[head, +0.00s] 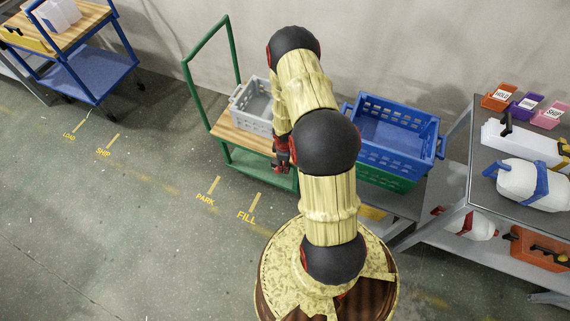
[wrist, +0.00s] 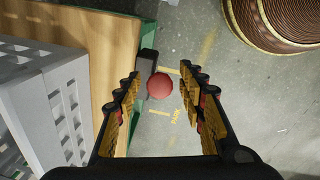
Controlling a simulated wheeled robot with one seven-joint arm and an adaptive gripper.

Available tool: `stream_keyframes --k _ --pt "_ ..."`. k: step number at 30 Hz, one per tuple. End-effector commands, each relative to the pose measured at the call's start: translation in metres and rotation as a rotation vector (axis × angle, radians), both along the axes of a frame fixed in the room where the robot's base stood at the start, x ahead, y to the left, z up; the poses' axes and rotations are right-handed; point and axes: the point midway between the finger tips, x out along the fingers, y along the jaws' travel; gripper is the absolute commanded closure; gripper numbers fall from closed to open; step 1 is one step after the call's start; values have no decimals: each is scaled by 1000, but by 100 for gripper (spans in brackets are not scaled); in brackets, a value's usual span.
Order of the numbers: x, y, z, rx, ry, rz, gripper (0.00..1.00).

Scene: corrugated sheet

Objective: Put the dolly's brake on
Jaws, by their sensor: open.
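The green-framed dolly (head: 203,95) with a wooden deck stands against the wall, left of my arm in the head view. Its deck (wrist: 108,70) and green edge show in the wrist view. A red ball knob (wrist: 161,86), which looks like the brake's handle, sits by a dark block (wrist: 148,62) at that edge. My gripper (wrist: 160,74) is open, its fingers on either side of the knob in the picture; I cannot tell whether they touch it. In the head view my gripper (head: 284,155) is beside the deck's right side, and the knob cannot be made out.
A grey crate (head: 251,112) stands on the deck. Blue and green crates (head: 395,150) are stacked to the right. A steel table (head: 520,150) with jugs is further right. A blue cart (head: 92,75) stands far left.

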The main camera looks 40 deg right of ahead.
Motion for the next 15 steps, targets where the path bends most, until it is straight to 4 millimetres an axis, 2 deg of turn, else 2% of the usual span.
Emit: stream_keyframes --k 6,15 --pt "0 0 0 0 0 0 60" --pt "0 0 0 0 0 0 77"
